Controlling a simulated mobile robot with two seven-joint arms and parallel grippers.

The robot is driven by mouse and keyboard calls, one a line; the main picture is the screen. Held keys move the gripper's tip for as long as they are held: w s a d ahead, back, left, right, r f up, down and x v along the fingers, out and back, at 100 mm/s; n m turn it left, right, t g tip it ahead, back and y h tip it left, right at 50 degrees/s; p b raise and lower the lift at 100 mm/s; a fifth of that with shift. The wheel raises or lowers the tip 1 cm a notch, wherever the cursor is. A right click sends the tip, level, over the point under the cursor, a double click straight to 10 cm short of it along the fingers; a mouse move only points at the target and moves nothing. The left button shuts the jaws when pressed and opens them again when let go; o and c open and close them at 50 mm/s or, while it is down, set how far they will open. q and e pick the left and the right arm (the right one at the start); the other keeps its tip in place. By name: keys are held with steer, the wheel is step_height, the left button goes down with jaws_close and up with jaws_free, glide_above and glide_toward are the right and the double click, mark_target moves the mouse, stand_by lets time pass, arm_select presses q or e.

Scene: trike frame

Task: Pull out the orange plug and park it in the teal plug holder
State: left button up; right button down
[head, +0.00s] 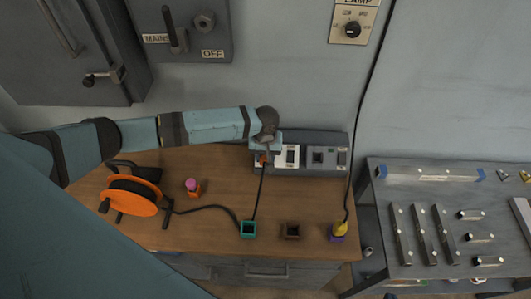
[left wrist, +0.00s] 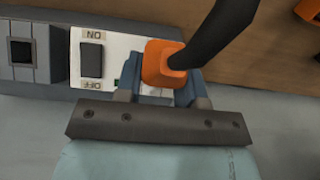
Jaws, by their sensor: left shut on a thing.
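The orange plug (left wrist: 162,62) is between the fingers of my left gripper (left wrist: 161,84), which is shut on it. It is at the white switched socket plate, and a black cable runs from it. I cannot tell how deep it sits, as the fingers hide its front. In the head view the plug (head: 262,160) shows as a small orange patch below my left gripper (head: 265,152). The teal plug holder (head: 248,235) stands on the wooden bench, nearer than the socket strip, with the cable passing by it. My right gripper is not in view.
The grey socket strip (head: 330,139) runs along the wall, with a rocker switch (left wrist: 92,56) beside the plug. An orange cable reel (head: 128,196) is left.

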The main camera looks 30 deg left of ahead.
mark_target(265, 159)
arm_select(q)
steer(key=shift+s+d+r, duration=0.35)
steer(key=shift+s+r, duration=0.4)
steer(key=shift+r, duration=0.05)
